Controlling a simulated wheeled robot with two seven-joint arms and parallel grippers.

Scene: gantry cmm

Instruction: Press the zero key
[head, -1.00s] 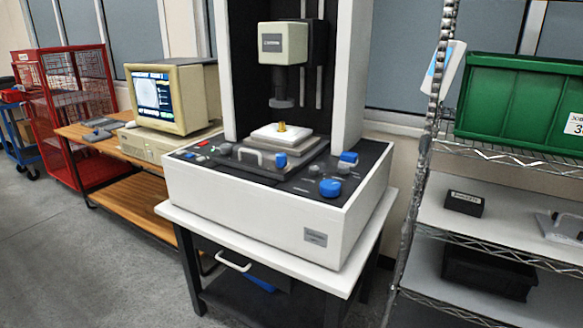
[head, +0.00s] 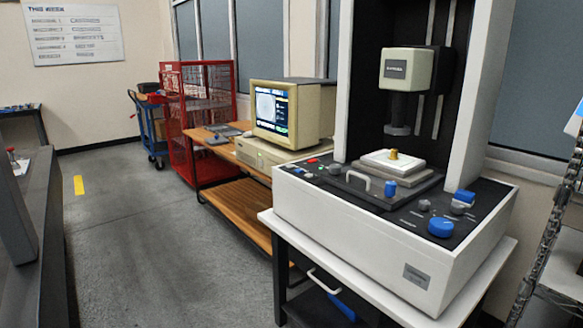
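The measuring machine (head: 360,233) stands on a white-topped stand at the right in the head view. Its dark control panel (head: 405,213) carries a red key and small light keys at the left end, and blue and grey knobs at the right. The key labels are too small to read, so I cannot tell which is the zero key. A brass part (head: 393,154) sits on a white block on the stage, below the probe head (head: 407,69). Neither of my grippers is in view.
A beige computer (head: 285,112) with a lit screen stands on a wooden desk (head: 236,193) left of the machine. A red mesh cage (head: 201,115) and a blue cart (head: 148,130) stand farther back. The grey floor (head: 160,240) at centre left is clear. A wire rack edges in at right.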

